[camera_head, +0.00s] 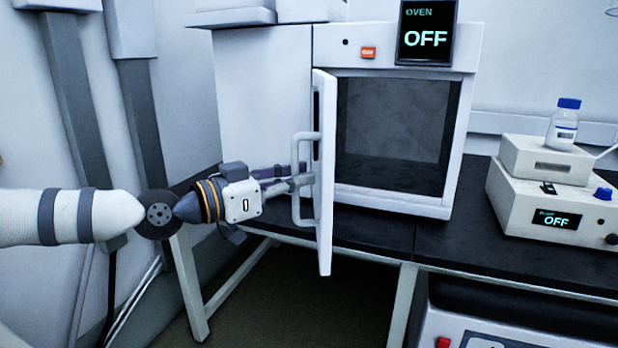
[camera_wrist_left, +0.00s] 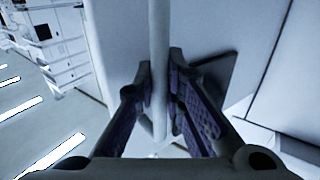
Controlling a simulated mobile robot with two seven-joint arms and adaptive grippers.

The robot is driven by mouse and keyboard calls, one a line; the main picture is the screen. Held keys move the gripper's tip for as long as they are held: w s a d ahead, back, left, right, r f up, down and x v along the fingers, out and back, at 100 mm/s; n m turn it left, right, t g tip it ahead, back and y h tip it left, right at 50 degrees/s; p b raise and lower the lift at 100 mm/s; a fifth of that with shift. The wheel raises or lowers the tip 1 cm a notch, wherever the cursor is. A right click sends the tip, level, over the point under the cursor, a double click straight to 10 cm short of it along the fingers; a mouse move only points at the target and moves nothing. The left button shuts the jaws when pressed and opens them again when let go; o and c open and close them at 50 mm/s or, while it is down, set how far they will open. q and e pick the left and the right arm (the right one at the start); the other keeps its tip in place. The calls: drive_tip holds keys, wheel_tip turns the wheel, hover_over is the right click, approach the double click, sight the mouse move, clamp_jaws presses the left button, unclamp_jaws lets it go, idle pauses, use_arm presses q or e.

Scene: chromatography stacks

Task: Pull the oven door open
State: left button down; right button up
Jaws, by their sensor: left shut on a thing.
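The white oven (camera_head: 393,190) stands on the black bench, its display (camera_head: 426,36) reading OFF. Its door (camera_head: 325,170) is swung out to the left, standing roughly edge-on to the head camera, and the dark, empty-looking cavity (camera_head: 392,125) shows. The door's white bar handle (camera_head: 297,205) is on the door's left face. My left gripper (camera_head: 304,181) is at the handle. In the left wrist view the fingers (camera_wrist_left: 163,95) are closed on either side of the handle bar (camera_wrist_left: 158,50). The right gripper is not in view.
A pump box (camera_head: 545,205) with an OFF display stands right of the oven, with a blue-capped bottle (camera_head: 564,125) on top. The black bench top (camera_head: 470,235) is clear between them. Another device (camera_head: 500,330) sits below the bench. Open floor lies in front of the door.

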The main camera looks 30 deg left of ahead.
use_arm(q)
drive_tip(key=shift+s+a+f, duration=0.1)
drive_tip(key=shift+s+a, duration=0.15)
drive_tip(key=shift+a, duration=0.25)
drive_tip(key=c, duration=1.7)
unclamp_jaws()
drive_tip(key=shift+o, duration=0.2)
drive_tip(key=v, duration=0.7)
drive_tip(key=shift+s, duration=0.3)
